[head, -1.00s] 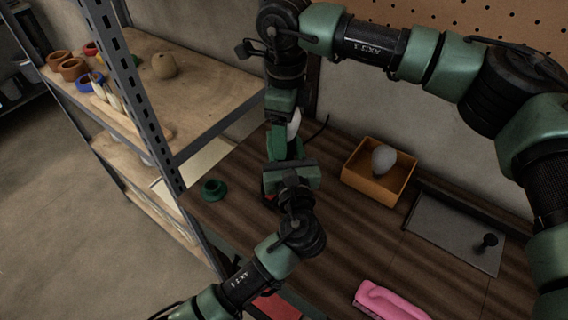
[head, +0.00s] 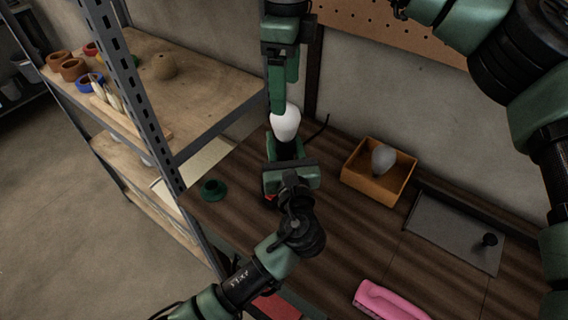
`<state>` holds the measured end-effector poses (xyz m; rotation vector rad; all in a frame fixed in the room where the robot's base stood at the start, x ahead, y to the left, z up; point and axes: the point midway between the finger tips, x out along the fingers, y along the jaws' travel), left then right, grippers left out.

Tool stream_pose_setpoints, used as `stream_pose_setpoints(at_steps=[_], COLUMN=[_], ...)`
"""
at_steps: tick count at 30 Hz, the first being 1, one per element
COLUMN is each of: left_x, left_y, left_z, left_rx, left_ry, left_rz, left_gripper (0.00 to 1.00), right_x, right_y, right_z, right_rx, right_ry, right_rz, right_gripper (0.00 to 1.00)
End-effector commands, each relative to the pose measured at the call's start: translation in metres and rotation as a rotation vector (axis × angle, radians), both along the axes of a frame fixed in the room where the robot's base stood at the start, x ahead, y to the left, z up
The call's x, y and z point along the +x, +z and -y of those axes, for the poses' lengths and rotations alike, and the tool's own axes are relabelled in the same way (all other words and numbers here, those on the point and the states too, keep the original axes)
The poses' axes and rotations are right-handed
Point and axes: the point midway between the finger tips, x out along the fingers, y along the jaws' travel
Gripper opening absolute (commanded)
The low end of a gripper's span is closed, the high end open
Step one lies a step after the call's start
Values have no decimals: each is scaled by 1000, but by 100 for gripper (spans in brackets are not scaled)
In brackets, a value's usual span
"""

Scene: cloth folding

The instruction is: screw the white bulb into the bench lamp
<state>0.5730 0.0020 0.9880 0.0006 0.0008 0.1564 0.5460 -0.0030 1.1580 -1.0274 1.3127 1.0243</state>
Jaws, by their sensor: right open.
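The white bulb (head: 286,124) stands upright, round end up, over the left part of the workbench. Its lower end is hidden behind my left gripper. My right gripper (head: 283,100) comes down from above, open, with its fingers at the top of the bulb; I cannot tell whether they still touch it. My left gripper (head: 286,150) is just below the bulb, and whether its jaws are closed on something does not show. The bench lamp cannot be made out; a small red part (head: 268,198) shows beside my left gripper.
An orange box (head: 364,184) holding a grey bulb (head: 384,158) stands to the right. A pink object (head: 388,303) lies in front. A green ring (head: 213,189) sits near the left edge, beside the shelf (head: 215,95).

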Motion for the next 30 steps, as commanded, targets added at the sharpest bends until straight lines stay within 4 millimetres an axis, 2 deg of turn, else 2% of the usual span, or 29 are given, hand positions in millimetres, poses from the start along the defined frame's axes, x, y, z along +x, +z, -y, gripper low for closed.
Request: stream_pose_setpoints(at_steps=[1, 3, 14, 17, 24, 30], left_x=[-1, -1, -3, -14, -55, -75], left_y=[-3, -2, -1, -2, -3, -2], left_z=[0, 0, 1, 3, 9, 12], left_rx=[2, 2, 0, 0, -2, 1], left_ry=[0, 0, -1, -1, -1, 0], left_rz=[-5, -4, -2, -3, -4, -3], left_gripper=[49, 66, 66, 66, 66, 66], right_x=[0, 0, 0, 0, 0, 0], right_y=[0, 0, -1, -3, -8, -10], right_z=[0, 0, 0, 0, 0, 0], right_rx=[0, 0, 0, 0, 0, 0], right_ry=[0, 0, 0, -1, -1, -1], right_rz=[0, 0, 0, 0, 0, 0], right_gripper=[78, 78, 78, 78, 78, 78])
